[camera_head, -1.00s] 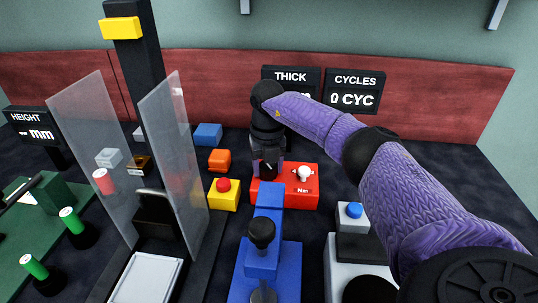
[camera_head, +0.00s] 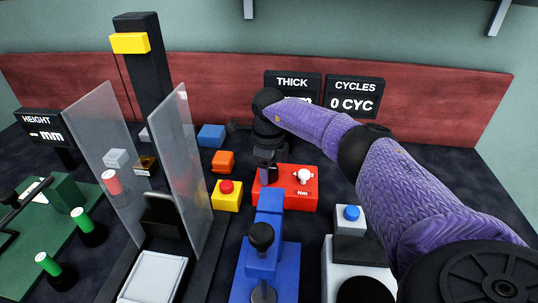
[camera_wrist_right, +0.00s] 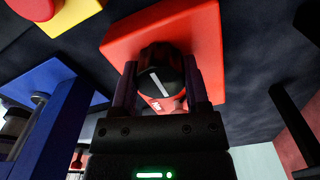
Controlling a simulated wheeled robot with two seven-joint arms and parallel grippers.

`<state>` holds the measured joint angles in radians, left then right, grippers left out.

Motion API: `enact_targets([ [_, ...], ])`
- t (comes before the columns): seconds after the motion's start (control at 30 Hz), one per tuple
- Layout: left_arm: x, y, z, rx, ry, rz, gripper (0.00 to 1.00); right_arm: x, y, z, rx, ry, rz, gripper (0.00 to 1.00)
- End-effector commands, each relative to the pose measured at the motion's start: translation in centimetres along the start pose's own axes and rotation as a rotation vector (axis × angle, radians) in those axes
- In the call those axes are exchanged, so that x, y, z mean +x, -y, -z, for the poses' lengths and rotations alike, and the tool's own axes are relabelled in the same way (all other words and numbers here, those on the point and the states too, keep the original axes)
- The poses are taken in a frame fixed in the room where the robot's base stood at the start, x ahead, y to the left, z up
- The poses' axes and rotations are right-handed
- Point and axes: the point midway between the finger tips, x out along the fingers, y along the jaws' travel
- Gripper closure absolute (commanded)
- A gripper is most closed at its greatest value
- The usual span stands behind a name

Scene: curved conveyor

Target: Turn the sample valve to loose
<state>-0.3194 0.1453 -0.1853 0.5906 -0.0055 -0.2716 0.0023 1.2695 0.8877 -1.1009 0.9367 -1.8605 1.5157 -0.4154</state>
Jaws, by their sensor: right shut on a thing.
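The red box (camera_head: 300,201) stands mid-table with a white knob (camera_head: 304,176) on its right part and "Nm" lettering. My right gripper (camera_head: 267,173) reaches down onto the box's left part. In the right wrist view, a dark round knob (camera_wrist_right: 158,62) with a white line sits on the red box (camera_wrist_right: 205,32). My right gripper (camera_wrist_right: 160,75) is shut on this knob, one finger at each side. The white line is tilted slightly from upright in that view. In the head view the gripper hides most of the knob. My left gripper is not in view.
A blue stand with a black knob (camera_head: 261,236) is close in front of the red box. A yellow box with a red button (camera_head: 227,187) stands to its left. Clear panels (camera_head: 184,170) stand further left. A white-and-grey unit with a blue button (camera_head: 351,213) stands right.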

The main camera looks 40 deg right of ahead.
Motion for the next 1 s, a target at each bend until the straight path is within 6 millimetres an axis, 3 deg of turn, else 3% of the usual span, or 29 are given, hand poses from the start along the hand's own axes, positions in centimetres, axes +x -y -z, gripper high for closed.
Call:
enact_targets([
  [1.0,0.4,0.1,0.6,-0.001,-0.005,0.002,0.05,0.0,-0.1,0.1,-0.96,0.001,0.001,0.99],
])
